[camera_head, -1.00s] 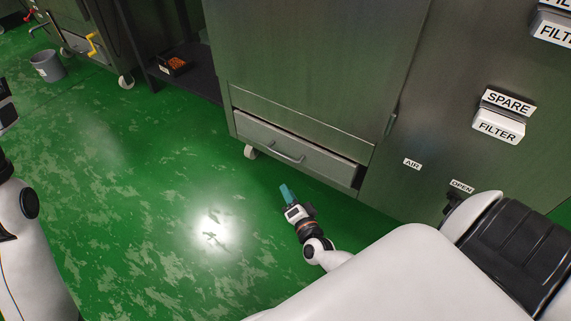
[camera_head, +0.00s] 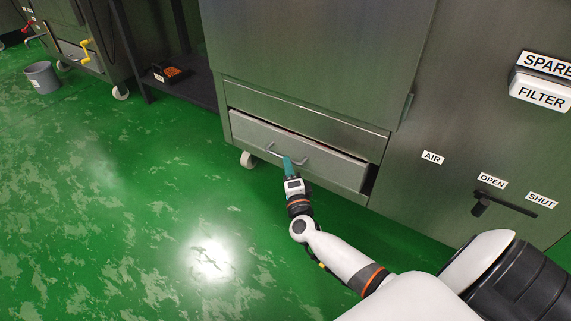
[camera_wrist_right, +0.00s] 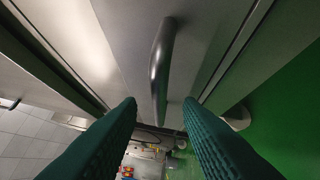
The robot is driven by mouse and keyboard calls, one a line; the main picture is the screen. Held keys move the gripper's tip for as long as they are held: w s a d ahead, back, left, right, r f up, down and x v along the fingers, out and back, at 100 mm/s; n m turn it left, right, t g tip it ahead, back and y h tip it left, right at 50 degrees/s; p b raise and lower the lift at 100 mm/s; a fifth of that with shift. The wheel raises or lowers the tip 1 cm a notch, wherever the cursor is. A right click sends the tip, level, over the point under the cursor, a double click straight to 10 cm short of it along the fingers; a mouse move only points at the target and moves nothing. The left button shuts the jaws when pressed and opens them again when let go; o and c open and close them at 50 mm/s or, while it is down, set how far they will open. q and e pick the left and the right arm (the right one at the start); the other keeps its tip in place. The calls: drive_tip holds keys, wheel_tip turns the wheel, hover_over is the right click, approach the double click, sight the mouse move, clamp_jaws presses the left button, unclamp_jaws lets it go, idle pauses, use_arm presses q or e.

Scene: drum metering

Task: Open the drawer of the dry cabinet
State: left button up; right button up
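The dry cabinet (camera_head: 310,55) is a grey metal unit. Its low drawer (camera_head: 335,166) stands slightly out, with a dark gap at its right end. A metal bar handle (camera_head: 274,154) is on the drawer front. My right gripper (camera_head: 287,158) is at the handle, its teal fingers overlapping it in the head view. In the right wrist view the handle (camera_wrist_right: 161,65) runs between the two spread fingers (camera_wrist_right: 160,108), with space on both sides. The gripper is open; contact with the handle cannot be told. My left gripper is out of view.
An AIR label (camera_head: 432,157) and a black lever (camera_head: 505,202) between OPEN and SHUT labels are on the panel to the right. A caster (camera_head: 248,160) is under the cabinet. The green floor (camera_head: 130,220) in front is clear. A grey bucket (camera_head: 42,77) stands far left.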

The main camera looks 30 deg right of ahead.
drive_tip(key=shift+b+x, duration=0.55)
drive_tip(key=shift+x, duration=1.4)
clamp_jaws()
